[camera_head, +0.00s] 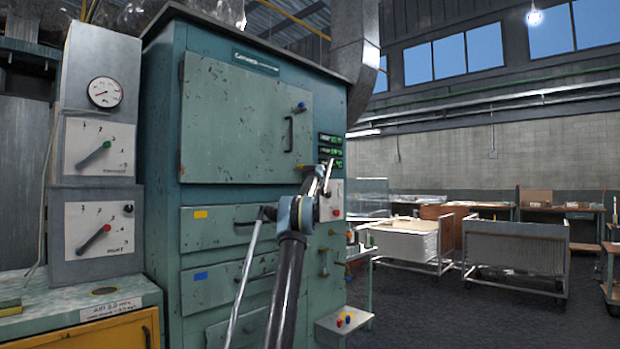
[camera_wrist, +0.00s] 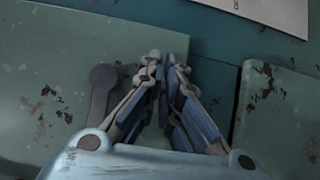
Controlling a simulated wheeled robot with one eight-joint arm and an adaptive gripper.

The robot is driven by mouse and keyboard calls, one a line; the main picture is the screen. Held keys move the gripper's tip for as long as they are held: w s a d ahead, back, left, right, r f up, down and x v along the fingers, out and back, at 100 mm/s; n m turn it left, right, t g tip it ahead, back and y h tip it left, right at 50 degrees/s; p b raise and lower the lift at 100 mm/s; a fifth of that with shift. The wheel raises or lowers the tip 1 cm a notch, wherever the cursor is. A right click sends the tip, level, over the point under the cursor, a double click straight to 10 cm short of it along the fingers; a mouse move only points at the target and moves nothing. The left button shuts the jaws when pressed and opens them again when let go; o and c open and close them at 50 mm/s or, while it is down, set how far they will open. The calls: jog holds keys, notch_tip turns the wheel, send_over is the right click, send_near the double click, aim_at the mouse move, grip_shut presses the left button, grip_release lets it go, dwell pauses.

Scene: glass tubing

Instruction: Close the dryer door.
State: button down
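The dryer (camera_head: 335,110) is a tall, worn teal cabinet in the middle of the head view. Its large upper door (camera_head: 235,120) has a dark bar handle (camera_head: 290,135) and a blue knob (camera_head: 299,107) near its right edge. The door looks close to the cabinet front; I cannot tell whether a gap remains. My gripper (camera_head: 329,165) is beside the door's lower right corner, in front of the cabinet. In the wrist view its fingers (camera_wrist: 167,62) converge at the tips with nothing visible between them. Worn teal panels lie behind them; contact is unclear.
Drawers (camera_head: 220,228) lie below the door, and a white switch panel (camera_head: 331,200) is right of them. Gauge boxes (camera_head: 95,150) stand on a counter (camera_head: 60,290) at left. Carts (camera_head: 515,255) stand at right, with open dark floor in front.

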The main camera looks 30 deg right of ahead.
jog(key=s+d+r, duration=0.1)
jog(key=s+d, duration=0.1)
jog(key=s, duration=0.4)
jog(key=s+d, duration=0.3)
jog(key=s, duration=0.4)
jog(key=shift+r, duration=0.35)
jog(key=shift+a, duration=0.1)
